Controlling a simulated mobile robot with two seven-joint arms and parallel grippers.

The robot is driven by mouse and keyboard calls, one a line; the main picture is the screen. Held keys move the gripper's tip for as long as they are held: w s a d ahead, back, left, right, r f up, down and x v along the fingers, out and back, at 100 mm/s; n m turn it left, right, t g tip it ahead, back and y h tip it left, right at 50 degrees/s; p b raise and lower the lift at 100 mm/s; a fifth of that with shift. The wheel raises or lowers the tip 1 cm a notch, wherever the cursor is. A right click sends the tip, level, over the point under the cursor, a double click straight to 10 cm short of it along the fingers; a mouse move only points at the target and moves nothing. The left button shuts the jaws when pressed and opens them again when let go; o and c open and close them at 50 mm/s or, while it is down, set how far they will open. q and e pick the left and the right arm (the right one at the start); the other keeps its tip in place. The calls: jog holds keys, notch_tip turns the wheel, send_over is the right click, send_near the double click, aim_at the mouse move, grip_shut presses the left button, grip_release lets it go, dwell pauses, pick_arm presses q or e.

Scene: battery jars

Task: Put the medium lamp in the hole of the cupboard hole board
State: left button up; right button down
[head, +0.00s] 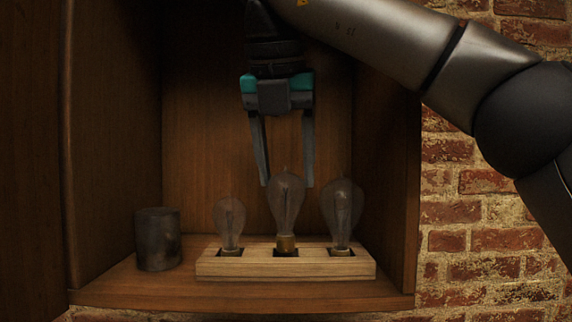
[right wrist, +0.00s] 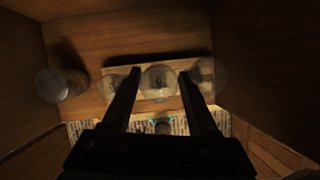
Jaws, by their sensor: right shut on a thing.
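The medium lamp (head: 286,209), a clear glass bulb with a brass base, is upright at the middle hole of the wooden hole board (head: 230,268). Its brass base shows above the dark hole, and it stands higher than its neighbours; I cannot tell how far the base is in. My right gripper (head: 286,186) points down from above, shut on the lamp with one finger on each side of the upper glass. The right wrist view shows the lamp (right wrist: 160,83) between the fingers. My left gripper is not in view.
A smaller lamp (head: 229,222) stands in the left hole and a wider lamp (head: 342,208) in the right hole, both close to the held lamp. A dark metal jar (head: 158,240) stands left of the board. Cupboard walls (head: 388,180) enclose both sides.

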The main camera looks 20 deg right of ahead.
jog(key=shift+f+b, duration=0.5)
jog(key=shift+f, duration=0.2)
dwell(0.3)
jog(key=shift+c, duration=0.4)
grip_release()
jog(key=p+v, duration=0.2)
jog(key=v, duration=1)
jog(key=shift+p, duration=0.35)
